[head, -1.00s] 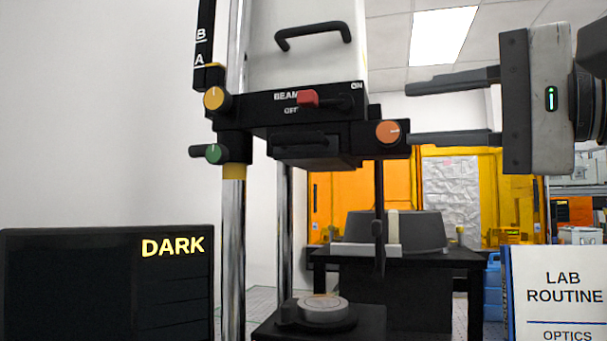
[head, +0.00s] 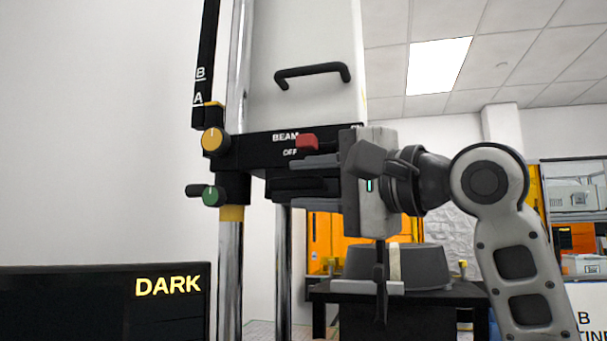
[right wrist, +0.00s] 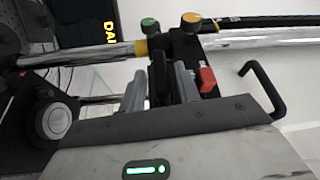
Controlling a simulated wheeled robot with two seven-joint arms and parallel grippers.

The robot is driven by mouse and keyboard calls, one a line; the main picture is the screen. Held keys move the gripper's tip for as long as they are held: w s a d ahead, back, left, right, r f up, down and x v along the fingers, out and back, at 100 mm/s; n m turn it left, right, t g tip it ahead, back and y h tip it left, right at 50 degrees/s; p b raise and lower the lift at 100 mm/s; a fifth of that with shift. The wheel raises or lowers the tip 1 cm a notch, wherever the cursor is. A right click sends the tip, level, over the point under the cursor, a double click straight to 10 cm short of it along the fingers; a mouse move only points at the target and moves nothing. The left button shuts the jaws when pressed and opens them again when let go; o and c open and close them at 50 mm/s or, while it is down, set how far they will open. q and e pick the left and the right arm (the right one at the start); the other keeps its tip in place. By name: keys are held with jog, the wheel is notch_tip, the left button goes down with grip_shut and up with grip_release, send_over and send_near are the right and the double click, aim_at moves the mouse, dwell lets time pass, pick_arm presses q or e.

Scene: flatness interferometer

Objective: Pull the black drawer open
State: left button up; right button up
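The black drawer (head: 284,187) sits under the black beam panel of the tall white instrument, with its dark bar handle at the front. My right gripper (head: 295,182) reaches in from the right with one finger above the drawer handle and one below it. The fingers are apart, and I cannot tell whether they touch the handle. In the right wrist view the gripper (right wrist: 161,90) has the dark drawer front (right wrist: 160,75) between its two grey fingers. The gripper body hides the drawer's right end. My left gripper is not in view.
A red beam switch (head: 308,142) is just above the upper finger. A yellow knob (head: 211,139) and a green knob (head: 210,196) are on the left. A chrome column (head: 230,270) stands below them. A dark screen reading DARK (head: 168,285) is at lower left.

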jog(key=shift+w+a, duration=0.45)
jog(key=shift+a, duration=0.1)
grip_shut()
jog(key=shift+s, duration=0.1)
